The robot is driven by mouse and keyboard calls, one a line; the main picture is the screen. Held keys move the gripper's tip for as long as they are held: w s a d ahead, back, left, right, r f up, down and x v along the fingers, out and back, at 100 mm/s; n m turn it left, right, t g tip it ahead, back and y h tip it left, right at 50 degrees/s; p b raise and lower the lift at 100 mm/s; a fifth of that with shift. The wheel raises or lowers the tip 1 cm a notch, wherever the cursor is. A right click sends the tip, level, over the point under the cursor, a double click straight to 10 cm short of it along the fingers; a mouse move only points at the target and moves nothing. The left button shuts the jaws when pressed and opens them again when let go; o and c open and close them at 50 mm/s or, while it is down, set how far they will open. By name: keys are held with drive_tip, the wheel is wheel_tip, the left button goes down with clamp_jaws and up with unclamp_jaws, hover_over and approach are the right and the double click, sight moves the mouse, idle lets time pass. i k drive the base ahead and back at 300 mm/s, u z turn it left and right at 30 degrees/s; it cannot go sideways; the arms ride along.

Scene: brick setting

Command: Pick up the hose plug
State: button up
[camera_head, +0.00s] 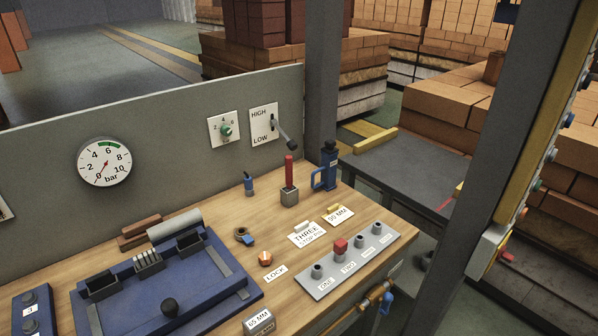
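No part is labelled as a hose plug, and I cannot tell for certain which one it is. A small blue upright piece with a dark tip (249,184) stands on the wooden bench (215,205) near the grey back panel. A copper-coloured round piece (265,259) sits above the LOCK label. A brass pipe fitting with a blue handle (385,302) is at the bench's front edge. My gripper is not in view.
A blue fixture (205,291) with a black knob fills the bench's left. A grey strip (325,279) holds a red-topped pin among several sockets. A red-handled lever (289,184) and blue bottle-like jack (328,166) stand behind. A grey post (461,140) rises at right.

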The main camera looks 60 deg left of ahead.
sight(248, 181)
drive_tip(key=i, duration=1.85)
drive_tip(key=u, duration=3.85)
drive_tip(key=i, duration=1.5)
